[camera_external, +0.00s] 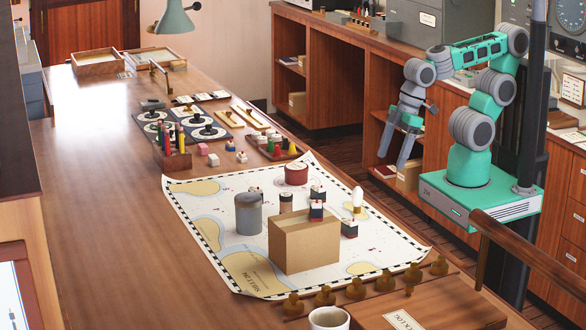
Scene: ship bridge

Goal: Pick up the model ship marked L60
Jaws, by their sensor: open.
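Several small model ships with dark and red hulls and white tops sit on the chart. One (316,211) is just behind the cardboard box, another (349,229) is at the box's right, and a third (318,192) is farther back. Their markings are too small to read, so I cannot tell which is L60. More small ships stand off the chart to the left, near a pink block. My gripper (391,163) is open and empty, pointing down beyond the table's right edge, well apart from the ships.
The cardboard box (305,243) stands tall on the chart (215,236) and may hide things. A grey canister (249,213), a red tin (296,173) and a white egg-shaped piece (357,198) stand around the ships. A mug (329,319) is at the front. The table's left side is clear.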

